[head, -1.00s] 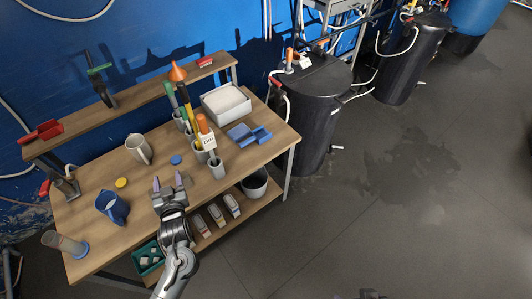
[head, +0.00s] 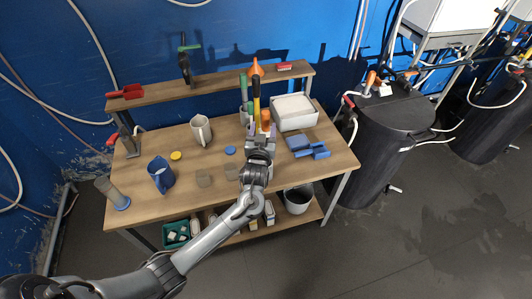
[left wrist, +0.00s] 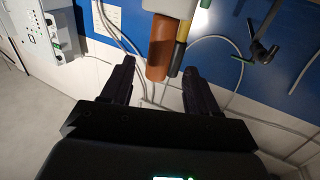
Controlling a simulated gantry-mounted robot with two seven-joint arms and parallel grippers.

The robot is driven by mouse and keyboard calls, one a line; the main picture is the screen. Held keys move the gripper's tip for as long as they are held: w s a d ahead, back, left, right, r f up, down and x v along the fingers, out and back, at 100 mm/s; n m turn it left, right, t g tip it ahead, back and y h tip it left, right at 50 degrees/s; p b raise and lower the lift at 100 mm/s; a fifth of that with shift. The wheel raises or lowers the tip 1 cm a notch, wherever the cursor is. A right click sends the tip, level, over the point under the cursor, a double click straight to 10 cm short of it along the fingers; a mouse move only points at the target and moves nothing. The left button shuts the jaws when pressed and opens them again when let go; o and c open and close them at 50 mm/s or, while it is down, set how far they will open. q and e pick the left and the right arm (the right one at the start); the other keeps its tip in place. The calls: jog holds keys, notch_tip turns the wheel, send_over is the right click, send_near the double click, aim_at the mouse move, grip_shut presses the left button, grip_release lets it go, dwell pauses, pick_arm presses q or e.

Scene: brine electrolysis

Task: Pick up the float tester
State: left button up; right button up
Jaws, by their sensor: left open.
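The float tester, as far as I can tell, is the tool with the orange handle (head: 265,117) among the upright tools near the middle of the bench. In the left wrist view the orange handle (left wrist: 160,48) shows with a white body at the top edge. My left gripper (head: 260,138) is open and close in front of it, hiding its lower part in the head view. In the wrist view the handle's end lies in the gap between the open fingers (left wrist: 158,75); I cannot tell whether they touch it. My right gripper is not in view.
A yellow-handled tool (head: 256,100) stands right beside the orange handle. A white tray (head: 294,112) and blue parts (head: 308,147) lie to the right. The raised shelf (head: 220,80) runs behind.

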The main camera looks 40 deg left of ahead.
aim_at(265, 122)
pick_arm(q)
jog(key=shift+p+x, duration=0.45)
jog(key=shift+x, duration=2.35)
jog(key=shift+d, duration=0.1)
grip_shut()
